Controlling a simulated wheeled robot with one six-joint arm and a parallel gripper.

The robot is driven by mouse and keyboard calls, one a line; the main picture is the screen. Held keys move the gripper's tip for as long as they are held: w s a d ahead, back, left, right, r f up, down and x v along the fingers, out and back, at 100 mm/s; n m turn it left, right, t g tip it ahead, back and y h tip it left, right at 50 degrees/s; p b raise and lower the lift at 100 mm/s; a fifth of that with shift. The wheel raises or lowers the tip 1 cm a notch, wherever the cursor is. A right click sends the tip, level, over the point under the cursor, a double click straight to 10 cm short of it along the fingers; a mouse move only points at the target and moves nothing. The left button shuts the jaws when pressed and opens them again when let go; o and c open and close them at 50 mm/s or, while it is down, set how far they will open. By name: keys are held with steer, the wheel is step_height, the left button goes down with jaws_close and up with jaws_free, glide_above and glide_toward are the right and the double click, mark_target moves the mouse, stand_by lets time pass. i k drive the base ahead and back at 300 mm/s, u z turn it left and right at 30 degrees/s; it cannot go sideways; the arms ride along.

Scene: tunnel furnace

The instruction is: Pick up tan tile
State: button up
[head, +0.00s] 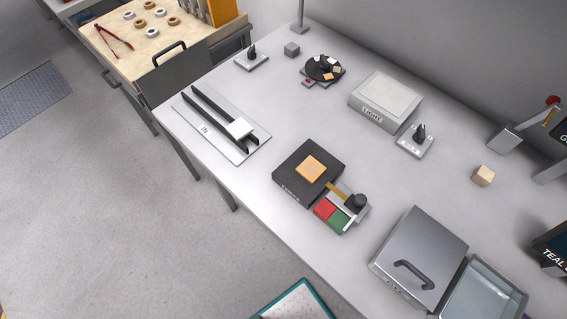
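A tan tile (311,168) lies flat on top of a square black block (291,185) near the middle of the grey table, in the head view. The whole top face of the tile is in sight and nothing covers it. My gripper is not in view, so I cannot see where it is relative to the tile.
Beside the black block is a unit with red (325,208) and green (340,219) pads and a black knob (357,201). A white tile (239,128) sits on dark rails to the left. A lidded metal box (421,255) and a wooden cube (484,175) are to the right.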

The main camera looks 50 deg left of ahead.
mark_target(311, 169)
steer(key=u, duration=1.55)
